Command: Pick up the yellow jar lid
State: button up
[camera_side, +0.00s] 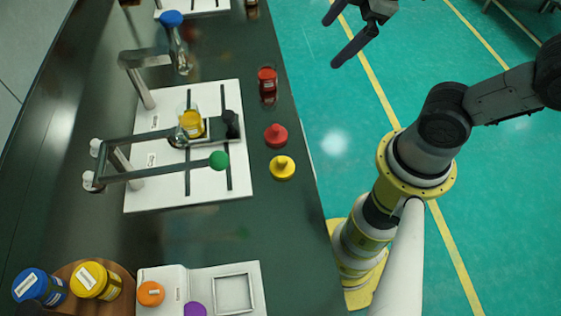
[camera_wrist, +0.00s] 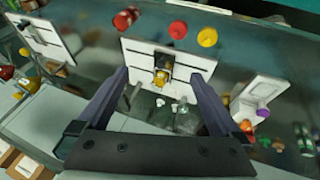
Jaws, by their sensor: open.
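The yellow jar lid (camera_side: 282,167), a flat disc with a knob on top, lies on the dark bench near its right edge. It also shows in the wrist view (camera_wrist: 207,37), at the top right of centre. The red lid (camera_side: 276,136) of the same shape lies just behind it, and to its left in the wrist view (camera_wrist: 178,30). My gripper (camera_side: 331,42) is open and empty, raised at the top right of the side view, well apart from the yellow lid. Its two spread fingers frame the wrist view (camera_wrist: 160,73).
A white scale (camera_side: 165,280) and lidded jars stand in front. Bare bench surrounds the yellow lid.

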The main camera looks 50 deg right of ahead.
jog(key=w+a+f+n+g, duration=0.3)
jog(key=w+a+f+n, duration=0.2)
jog(key=a+f+n, duration=0.3)
jog(key=n+g, duration=0.3)
send_over(281, 161)
notch_tip(281, 161, down, 9)
jog(key=f, duration=0.7)
jog(key=shift+s+d+f, duration=0.2)
jog(key=shift+d+f, duration=0.05)
jog(key=shift+w+a+f, duration=0.1)
jog(key=shift+a+f, duration=0.05)
jog(key=shift+f, duration=1.25)
jog(key=shift+w+a+f, duration=0.1)
jog(key=shift+f, duration=1.3)
jog(key=c, duration=1.2)
jog(key=shift+o, duration=0.2)
jog(key=shift+r, duration=0.15)
